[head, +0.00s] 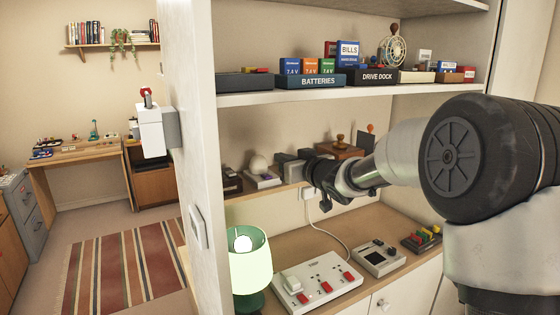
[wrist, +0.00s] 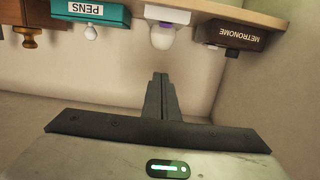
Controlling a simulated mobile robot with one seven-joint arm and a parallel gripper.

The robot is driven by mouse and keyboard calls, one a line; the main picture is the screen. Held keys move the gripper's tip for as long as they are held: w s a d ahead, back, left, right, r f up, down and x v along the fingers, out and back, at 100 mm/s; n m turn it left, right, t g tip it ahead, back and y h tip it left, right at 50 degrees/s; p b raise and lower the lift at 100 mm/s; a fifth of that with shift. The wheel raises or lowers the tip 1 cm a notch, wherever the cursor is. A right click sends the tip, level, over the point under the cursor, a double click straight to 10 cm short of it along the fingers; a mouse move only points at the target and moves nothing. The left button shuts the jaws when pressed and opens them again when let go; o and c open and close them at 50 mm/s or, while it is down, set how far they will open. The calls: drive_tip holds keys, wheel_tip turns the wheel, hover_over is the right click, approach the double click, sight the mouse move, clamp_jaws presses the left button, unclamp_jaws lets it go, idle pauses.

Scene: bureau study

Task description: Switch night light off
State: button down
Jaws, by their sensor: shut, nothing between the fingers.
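A green table lamp (head: 249,263) stands lit at the left end of the lower counter. A white unit with a pale dome (head: 257,166) sits on the middle shelf; it shows upside down in the wrist view (wrist: 161,38), between the PENS box and the METRONOME box. I cannot tell from labels which is the night light. A white power strip (head: 318,283) with red switches lies right of the lamp. My gripper (wrist: 161,77) is shut and empty, before the back wall near that shelf. In the head view its fingertips are hard to make out.
The PENS box (wrist: 91,13) and METRONOME box (wrist: 232,36) flank the domed unit. A grey device (head: 379,258) stands on the counter right of the strip. The upper shelf (head: 300,95) holds a BATTERIES tray and other boxes. The cabinet side panel (head: 190,120) bounds the left.

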drive_tip(key=shift+d, duration=0.1)
drive_tip(key=s+d+r+m+g+h, duration=0.15)
drive_tip(key=s+d+m+h, duration=0.35)
drive_tip(key=s+d+h, duration=0.95)
drive_tip(key=s+d+f+g+y, duration=0.1)
drive_tip(key=s+f+g, duration=0.1)
drive_tip(key=s, duration=0.8)
drive_tip(key=s+d+f+m+g+y, duration=0.1)
drive_tip(key=s+f, duration=0.3)
drive_tip(key=s, duration=0.6)
drive_tip(key=s+d+f+g+y, duration=0.3)
drive_tip(key=s+f, duration=0.1)
drive_tip(key=s, duration=0.6)
drive_tip(key=shift+d+m+g, duration=0.25)
drive_tip(key=shift+m+g, duration=0.1)
drive_tip(key=shift+m, duration=0.05)
